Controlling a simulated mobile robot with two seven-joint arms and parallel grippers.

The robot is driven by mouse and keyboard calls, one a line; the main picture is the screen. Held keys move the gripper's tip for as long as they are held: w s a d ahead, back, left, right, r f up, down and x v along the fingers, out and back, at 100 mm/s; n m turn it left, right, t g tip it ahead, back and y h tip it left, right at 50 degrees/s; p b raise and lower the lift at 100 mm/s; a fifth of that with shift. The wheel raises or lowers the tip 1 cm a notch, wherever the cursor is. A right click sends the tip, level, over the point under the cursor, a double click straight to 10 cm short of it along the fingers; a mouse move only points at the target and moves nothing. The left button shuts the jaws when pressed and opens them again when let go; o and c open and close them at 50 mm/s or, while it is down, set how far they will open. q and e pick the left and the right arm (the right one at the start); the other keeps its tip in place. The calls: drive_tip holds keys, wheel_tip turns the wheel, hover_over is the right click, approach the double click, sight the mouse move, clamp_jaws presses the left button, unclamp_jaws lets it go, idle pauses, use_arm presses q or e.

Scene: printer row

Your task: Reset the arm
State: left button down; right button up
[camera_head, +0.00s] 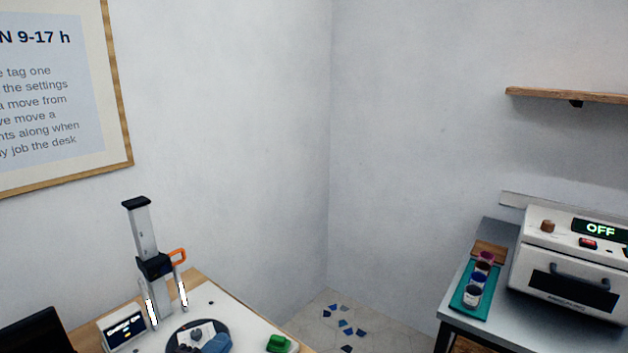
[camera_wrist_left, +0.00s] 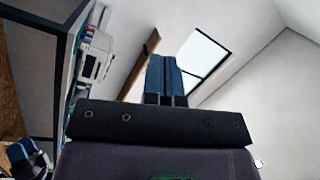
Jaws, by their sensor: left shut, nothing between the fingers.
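My left gripper (camera_wrist_left: 167,75) shows in the left wrist view. Its two blue fingers stand side by side and touch, with nothing between them, above a black bracket. It is in free air, with a wall and a bright skylight behind it. In the head view I cannot make the gripper out with certainty.
A bench (camera_head: 233,309) at lower left bears a column device (camera_head: 142,232) with an orange handle, a small screen (camera_head: 124,329) and a green object (camera_head: 280,343). At right, a white oven (camera_head: 570,262) reading OFF stands beside a teal tray (camera_head: 462,301) of jars. Open floor lies between.

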use_arm(q)
drive_tip(key=s+a+f+n+g+y, duration=0.3)
drive_tip(key=s+a+f+n+y, duration=0.1)
drive_tip(key=s+f+n, duration=0.5)
drive_tip(key=s+a+f+n+g+y, duration=0.2)
drive_tip(key=s+a+f+n+y, duration=0.3)
drive_tip(key=s+f+n, duration=0.3)
drive_tip(key=s+a+f, duration=0.1)
drive_tip(key=s+f, duration=0.2)
drive_tip(key=s, duration=0.2)
drive_tip(key=shift+f+n+g, duration=0.2)
drive_tip(key=shift+n+g, duration=0.2)
use_arm(e)
drive_tip(key=shift+s+d+f, duration=0.1)
drive_tip(key=shift+s+f, duration=0.55)
drive_tip(key=shift+s, duration=0.05)
drive_tip(key=shift+w+r, duration=0.2)
drive_tip(key=shift+w, duration=0.05)
drive_tip(key=shift+w+r, duration=0.1)
drive_tip(key=shift+w, duration=0.15)
drive_tip(key=shift+s, duration=0.1)
drive_tip(key=shift+s+d+f, duration=0.1)
drive_tip(key=shift+s+f, duration=0.3)
drive_tip(key=shift+s, duration=0.1)
